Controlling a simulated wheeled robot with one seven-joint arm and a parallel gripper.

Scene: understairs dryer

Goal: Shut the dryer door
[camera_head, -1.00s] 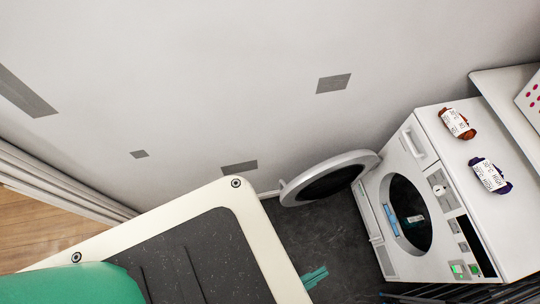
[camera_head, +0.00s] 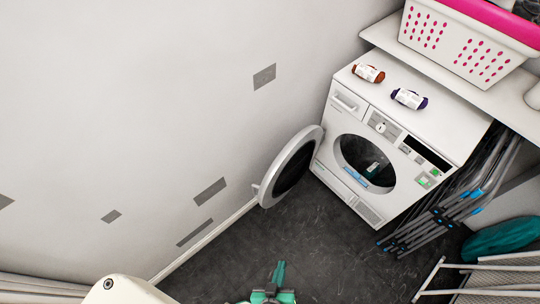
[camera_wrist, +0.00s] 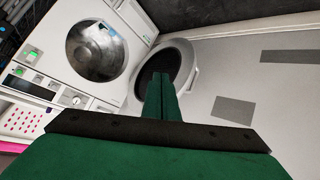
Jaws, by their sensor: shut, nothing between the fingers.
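The white dryer (camera_head: 348,200) stands against the wall right of centre in the head view, its front facing me. Its round door (camera_head: 292,167) hangs wide open to the left, swung out toward the wall. The dark drum opening (camera_head: 366,161) is uncovered, with a blue-and-white label at its lower rim. My green gripper (camera_head: 278,270) shows at the bottom of the head view, shut and empty, apart from the door. In the wrist view, the shut fingers (camera_wrist: 161,84) point toward the open door (camera_wrist: 180,62) and overlap part of it; contact cannot be told. The dryer also shows there, turned (camera_wrist: 130,45).
A white basket with pink rim (camera_head: 455,45) sits on the shelf (camera_head: 400,45). Folded racks (camera_head: 450,205) stand right of the dryer. Dark floor (camera_head: 310,255) is clear before it.

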